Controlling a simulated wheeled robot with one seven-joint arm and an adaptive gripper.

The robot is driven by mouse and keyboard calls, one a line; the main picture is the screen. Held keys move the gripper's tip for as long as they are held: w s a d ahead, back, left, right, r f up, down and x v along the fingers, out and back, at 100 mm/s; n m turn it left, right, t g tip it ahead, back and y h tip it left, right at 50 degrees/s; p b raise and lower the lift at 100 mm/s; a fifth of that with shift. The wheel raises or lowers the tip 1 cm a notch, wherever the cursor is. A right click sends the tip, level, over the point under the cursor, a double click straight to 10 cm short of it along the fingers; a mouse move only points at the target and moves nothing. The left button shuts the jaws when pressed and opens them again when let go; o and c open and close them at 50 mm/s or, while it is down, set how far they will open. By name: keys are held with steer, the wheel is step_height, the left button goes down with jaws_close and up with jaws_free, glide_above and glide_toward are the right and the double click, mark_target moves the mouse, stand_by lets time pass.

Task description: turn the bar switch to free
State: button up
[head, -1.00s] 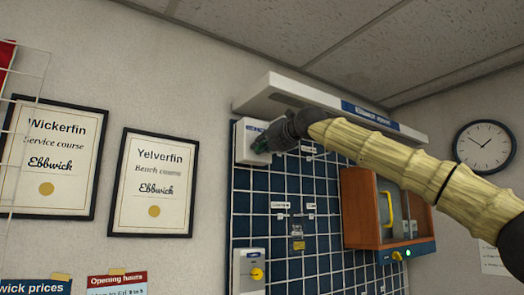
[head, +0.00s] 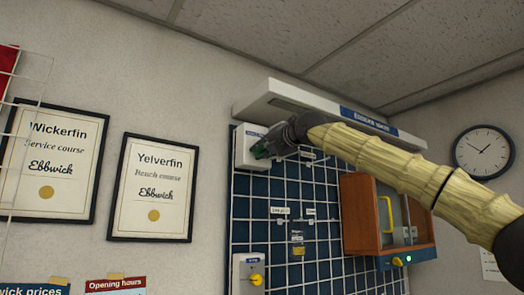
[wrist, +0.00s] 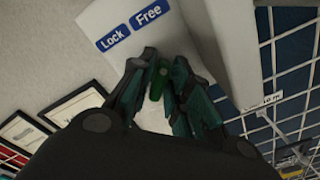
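The bar switch is a white box (wrist: 181,32) with blue "Lock" and "Free" labels and a green bar (wrist: 159,80). In the wrist view the bar lies between my two dark green fingers. My gripper (wrist: 164,56) has its fingers apart, one on each side of the bar, with some white of the box showing between them. Whether either finger touches the bar is not clear. In the head view my gripper (head: 261,150) is at the front of the white box (head: 244,146), high on the blue grid panel, and hides the bar and most labels.
A white shelf or hood (head: 300,103) juts out just above the box. An orange-brown cabinet (head: 359,214) with a yellow handle is on the right. A yellow knob (head: 256,280) sits lower on the panel. Framed certificates (head: 153,188) hang on the left wall.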

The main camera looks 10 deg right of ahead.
steer(key=shift+o, duration=0.6)
steer(key=shift+d, duration=0.1)
steer(key=v, duration=1.2)
steer(key=shift+f, duration=0.1)
steer(key=shift+d, duration=0.15)
